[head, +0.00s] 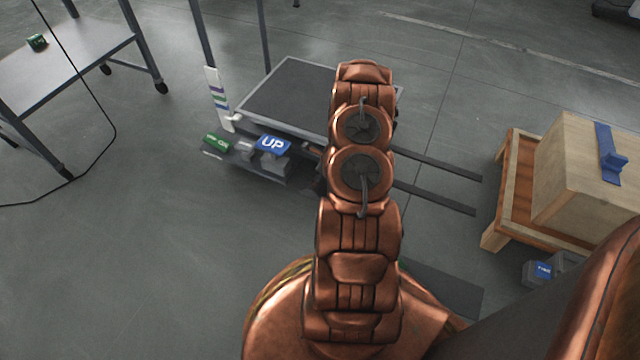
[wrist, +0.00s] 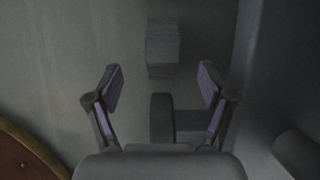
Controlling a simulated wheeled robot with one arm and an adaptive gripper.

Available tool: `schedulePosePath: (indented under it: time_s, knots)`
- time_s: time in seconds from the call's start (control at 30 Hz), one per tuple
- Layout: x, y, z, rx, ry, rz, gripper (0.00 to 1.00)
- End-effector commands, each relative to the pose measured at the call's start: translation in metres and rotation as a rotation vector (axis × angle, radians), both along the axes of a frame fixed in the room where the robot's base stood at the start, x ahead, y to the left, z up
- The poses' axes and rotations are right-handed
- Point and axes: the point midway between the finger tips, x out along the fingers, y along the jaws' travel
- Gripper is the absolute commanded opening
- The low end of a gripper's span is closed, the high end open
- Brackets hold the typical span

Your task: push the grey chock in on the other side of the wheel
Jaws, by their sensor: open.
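In the wrist view a grey block with faint ridges, which looks like the grey chock (wrist: 163,50), lies on the floor beyond my fingertips. A dark upright rounded shape, which looks like the wheel (wrist: 161,118), stands nearer, between my fingers. A narrow gap shows between the chock and the wheel. My gripper (wrist: 160,82) is open, with one finger on each side of the wheel and nothing held. In the head view my arm hides the gripper, the wheel and the chock.
A lift table (head: 285,92) with a blue UP button (head: 272,144) and two dark forks stands ahead. A wooden crate (head: 575,165) sits on a pallet at the right. A grey box with a blue label (head: 543,270) lies below it. The left floor is open.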

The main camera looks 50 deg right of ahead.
Motion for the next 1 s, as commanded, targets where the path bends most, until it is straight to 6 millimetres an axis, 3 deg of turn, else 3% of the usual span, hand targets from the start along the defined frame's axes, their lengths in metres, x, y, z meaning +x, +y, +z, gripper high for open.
schedulePosePath:
  time_s: [0.1,0.57,1.0]
  knots:
    - [-0.006,-0.005,-0.013,0.004,0.008,-0.032,0.81]
    - [-0.005,-0.005,-0.018,0.003,0.010,-0.034,0.81]
    - [0.015,0.001,-0.071,0.002,0.010,-0.034,0.81]
